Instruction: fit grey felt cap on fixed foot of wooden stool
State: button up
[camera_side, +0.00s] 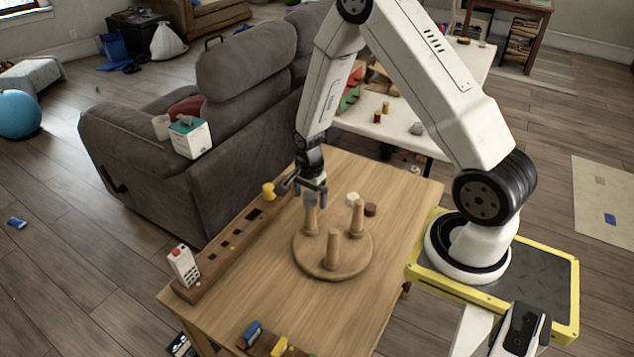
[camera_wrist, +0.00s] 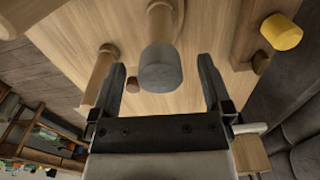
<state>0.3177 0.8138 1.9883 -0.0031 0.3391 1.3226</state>
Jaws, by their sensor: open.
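The wooden stool (camera_side: 345,263) lies upside down on the table with three feet pointing up. The grey felt cap (camera_side: 310,198) is at the top of the back-left foot (camera_side: 310,219). In the wrist view the cap (camera_wrist: 161,72) covers the end of that foot (camera_wrist: 159,24); how deeply it is seated I cannot tell. My gripper (camera_side: 313,188) is just over this foot. Its fingers are open, one on each side of the cap, with visible gaps in the wrist view (camera_wrist: 162,66). The other two feet (camera_side: 333,246) (camera_side: 357,217) show no grey cap.
A pale block (camera_side: 352,198) and a brown cylinder (camera_side: 371,210) stand behind the stool. A slotted wooden rail (camera_side: 215,259) runs along the table's left edge, with a yellow knob (camera_side: 268,190) near its far end.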

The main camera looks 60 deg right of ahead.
jog(key=shift+r, duration=3.85)
jog(key=shift+s+a+r+n, duration=0.15)
jog(key=shift+a+r+n, duration=0.4)
jog(key=shift+n, duration=0.15)
jog(key=s+a+r+n+t, duration=0.1)
jog(key=s+a+r+n, duration=0.3)
jog(key=n, duration=0.4)
jog(key=s+a+r+n+t, duration=0.1)
jog(key=s+a+r+n, duration=0.3)
jog(key=a+n, duration=0.3)
jog(key=shift+s+n+t, duration=0.3)
jog(key=shift+s+n, duration=0.1)
jog(key=shift+n, duration=0.8)
